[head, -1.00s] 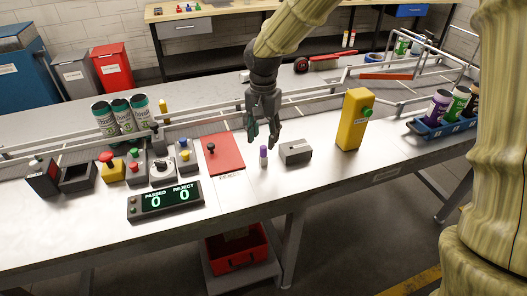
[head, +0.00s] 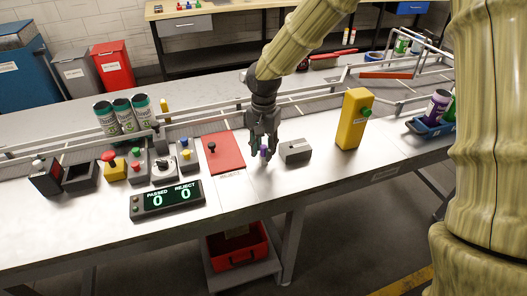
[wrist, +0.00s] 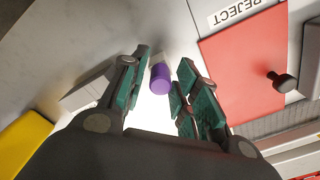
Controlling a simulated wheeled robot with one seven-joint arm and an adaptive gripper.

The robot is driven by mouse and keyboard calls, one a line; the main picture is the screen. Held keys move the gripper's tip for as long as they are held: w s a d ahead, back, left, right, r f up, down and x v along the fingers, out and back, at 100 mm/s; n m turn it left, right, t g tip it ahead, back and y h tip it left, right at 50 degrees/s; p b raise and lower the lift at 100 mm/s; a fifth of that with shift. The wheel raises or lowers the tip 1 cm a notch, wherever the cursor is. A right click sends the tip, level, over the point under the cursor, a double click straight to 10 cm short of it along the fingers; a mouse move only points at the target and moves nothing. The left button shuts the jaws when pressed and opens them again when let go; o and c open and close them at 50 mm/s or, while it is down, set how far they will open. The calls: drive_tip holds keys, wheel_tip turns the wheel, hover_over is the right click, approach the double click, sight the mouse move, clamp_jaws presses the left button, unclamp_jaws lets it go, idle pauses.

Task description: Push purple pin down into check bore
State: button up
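The purple-topped pin (head: 264,154) stands upright on the metal table, with a pale lower part. In the wrist view its purple top (wrist: 160,79) sits between the finger pads, with a gap on each side. My gripper (head: 264,148) points down over the pin, fingers open around its top; it also shows in the wrist view (wrist: 162,68). A grey block (head: 295,151) stands just right of the pin. No bore opening can be made out in either view.
A red reject plate (head: 226,152) with a dark knob lies left of my gripper. The counter display (head: 166,200) reads 0 and 0. The table front of the pin is clear.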

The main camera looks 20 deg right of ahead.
clamp_jaws()
drive_tip(key=shift+r, duration=0.1)
